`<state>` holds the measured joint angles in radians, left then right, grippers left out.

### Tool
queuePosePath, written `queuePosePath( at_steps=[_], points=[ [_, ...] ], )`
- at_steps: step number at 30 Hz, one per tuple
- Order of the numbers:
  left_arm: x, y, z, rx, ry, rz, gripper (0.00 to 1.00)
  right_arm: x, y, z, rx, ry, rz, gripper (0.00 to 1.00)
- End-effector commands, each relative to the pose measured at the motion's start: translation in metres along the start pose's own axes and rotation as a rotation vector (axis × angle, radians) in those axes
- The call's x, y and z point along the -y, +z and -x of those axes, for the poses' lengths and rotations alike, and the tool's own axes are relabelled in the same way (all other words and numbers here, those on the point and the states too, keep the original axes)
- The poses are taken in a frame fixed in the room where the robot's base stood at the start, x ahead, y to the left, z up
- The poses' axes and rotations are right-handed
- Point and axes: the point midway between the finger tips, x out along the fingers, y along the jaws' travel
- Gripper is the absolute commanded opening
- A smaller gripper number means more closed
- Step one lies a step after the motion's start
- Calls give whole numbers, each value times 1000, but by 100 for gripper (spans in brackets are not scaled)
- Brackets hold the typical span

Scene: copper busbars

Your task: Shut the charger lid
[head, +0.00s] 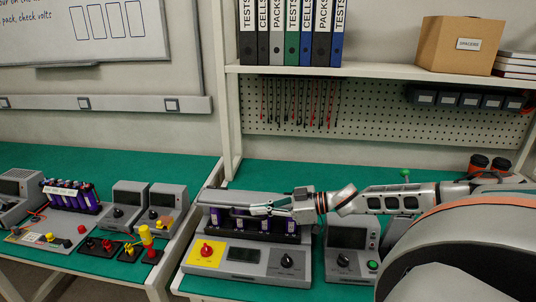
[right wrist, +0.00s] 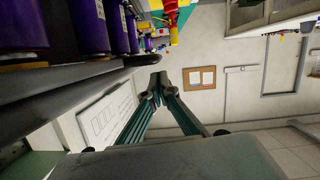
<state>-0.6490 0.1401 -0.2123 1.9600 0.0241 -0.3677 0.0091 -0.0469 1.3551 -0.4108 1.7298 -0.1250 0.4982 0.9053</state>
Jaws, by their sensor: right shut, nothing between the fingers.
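The charger (head: 215,272) stands on the green bench mat, with a yellow panel, a red knob, a display and a black dial on its front. Its grey lid (head: 228,197) appears raised along the back edge; its exact angle is hard to tell. Purple cells (head: 240,219) stand exposed in the bay below it. My right gripper (head: 256,210) reaches in from the right, shut and empty, in front of the lid and over the cells. In the right wrist view its fingertips (right wrist: 158,88) meet, with purple cells (right wrist: 92,25) close by at upper left. My left gripper is out of view.
A grey instrument (head: 344,262) with a green button stands right of the charger, under my arm. A second bench at left holds more cells (head: 70,196), meters (head: 125,207) and a yellow-handled device (head: 147,240). A shelf with binders (head: 292,35) is above.

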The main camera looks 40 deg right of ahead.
Motion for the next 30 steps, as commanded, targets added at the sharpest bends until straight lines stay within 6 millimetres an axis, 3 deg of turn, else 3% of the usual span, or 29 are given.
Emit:
queuePosePath(
  at_steps=[12, 30],
  points=[
    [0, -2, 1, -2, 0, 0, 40, -3, 14, -4, -1, -1, -6, 0],
    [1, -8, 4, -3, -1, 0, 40, -4, 10, -2, 1, -2, -8, 0]
  ],
)
